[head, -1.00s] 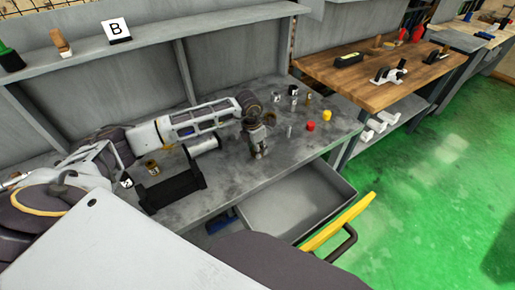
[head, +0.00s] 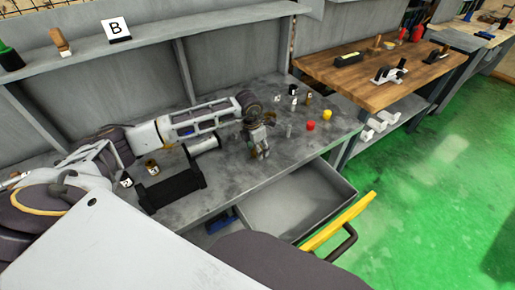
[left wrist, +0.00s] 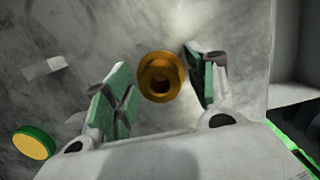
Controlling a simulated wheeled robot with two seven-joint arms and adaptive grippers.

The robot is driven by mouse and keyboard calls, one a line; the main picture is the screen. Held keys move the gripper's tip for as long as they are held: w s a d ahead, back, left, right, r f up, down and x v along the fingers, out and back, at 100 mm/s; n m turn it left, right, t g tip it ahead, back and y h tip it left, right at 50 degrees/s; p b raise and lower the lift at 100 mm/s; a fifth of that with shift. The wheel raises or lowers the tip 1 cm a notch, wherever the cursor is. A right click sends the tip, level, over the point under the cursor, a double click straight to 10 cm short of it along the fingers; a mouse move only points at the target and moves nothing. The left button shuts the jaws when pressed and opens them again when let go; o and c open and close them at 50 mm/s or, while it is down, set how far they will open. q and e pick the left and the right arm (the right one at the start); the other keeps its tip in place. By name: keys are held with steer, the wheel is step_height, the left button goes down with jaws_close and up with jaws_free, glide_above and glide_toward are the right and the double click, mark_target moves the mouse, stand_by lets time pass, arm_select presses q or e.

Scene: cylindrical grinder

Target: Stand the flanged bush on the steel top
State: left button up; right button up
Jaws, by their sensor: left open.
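The flanged bush (left wrist: 160,77) is a bronze ring-shaped part with a dark bore. In the left wrist view it is seen nearly end-on, between the two green-padded fingers. My left gripper (left wrist: 158,85) is open, with a visible gap to the bush on each side. In the head view my left gripper (head: 260,148) points down over the grey steel top (head: 225,178), near its front edge. There the bush is not clearly visible behind the fingers. I cannot tell for sure whether the bush rests on the top. My right gripper is not in view.
A red piece (head: 311,126), a yellow piece (head: 327,114) and a grey cylinder (head: 289,130) stand right of the gripper. A black cradle (head: 172,189) and a brass part (head: 152,167) are to the left. An open drawer (head: 300,205) juts out below the front edge.

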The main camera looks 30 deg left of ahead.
arm_select(q)
steer(key=shift+r, duration=0.15)
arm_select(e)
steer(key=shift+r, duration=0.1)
arm_select(q)
steer(key=shift+r, duration=0.3)
step_height(320, 180, up, 11)
steer(key=s, duration=0.1)
steer(key=shift+s+a, duration=0.25)
steer(key=shift+a, duration=0.15)
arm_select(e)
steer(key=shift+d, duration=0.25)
arm_select(q)
steer(key=shift+r, duration=0.1)
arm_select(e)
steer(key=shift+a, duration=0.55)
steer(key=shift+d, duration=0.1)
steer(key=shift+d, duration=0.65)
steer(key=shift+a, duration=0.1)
